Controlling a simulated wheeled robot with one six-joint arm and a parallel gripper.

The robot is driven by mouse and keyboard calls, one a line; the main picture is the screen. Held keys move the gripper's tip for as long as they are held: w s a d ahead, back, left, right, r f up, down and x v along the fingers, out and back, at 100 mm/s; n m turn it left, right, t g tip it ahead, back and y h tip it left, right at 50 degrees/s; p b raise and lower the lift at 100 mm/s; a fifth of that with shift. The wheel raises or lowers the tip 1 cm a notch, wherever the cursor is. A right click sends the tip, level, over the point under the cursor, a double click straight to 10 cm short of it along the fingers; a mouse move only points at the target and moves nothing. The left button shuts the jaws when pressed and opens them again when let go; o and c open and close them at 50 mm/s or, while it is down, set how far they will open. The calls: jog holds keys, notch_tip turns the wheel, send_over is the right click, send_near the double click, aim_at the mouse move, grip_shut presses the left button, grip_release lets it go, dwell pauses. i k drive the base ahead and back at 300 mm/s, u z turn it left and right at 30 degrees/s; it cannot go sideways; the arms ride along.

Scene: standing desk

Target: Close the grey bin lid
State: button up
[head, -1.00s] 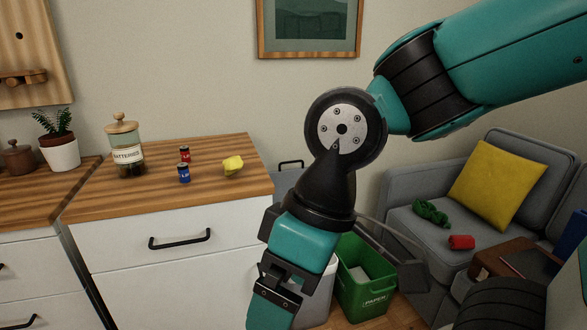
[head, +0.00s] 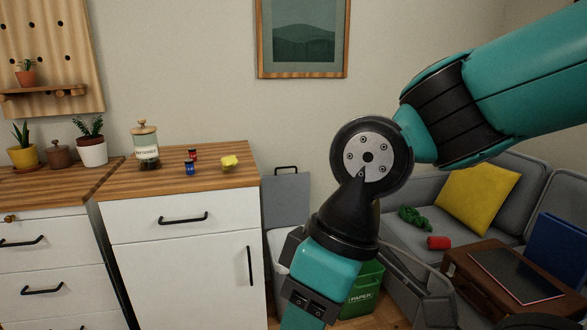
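The grey bin lid (head: 286,203) stands upright, open, beside the right end of the wooden-topped cabinet. A dark handle is on its upper edge. Below it, the light grey bin (head: 277,248) shows only in part. My wrist and gripper cover much of the bin. My gripper (head: 307,306) points down at the bottom of the view, in front of the bin and to the right of the lid. Its fingertips are cut off or hidden, so its opening cannot be told.
A green paper bin (head: 362,290) stands right of the grey bin, partly behind my arm. The white cabinet (head: 180,270) is on the left.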

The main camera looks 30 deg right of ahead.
aim_at(285, 197)
jog(key=z, duration=0.6)
jog(key=i, duration=1.85)
jog(key=u, duration=0.7)
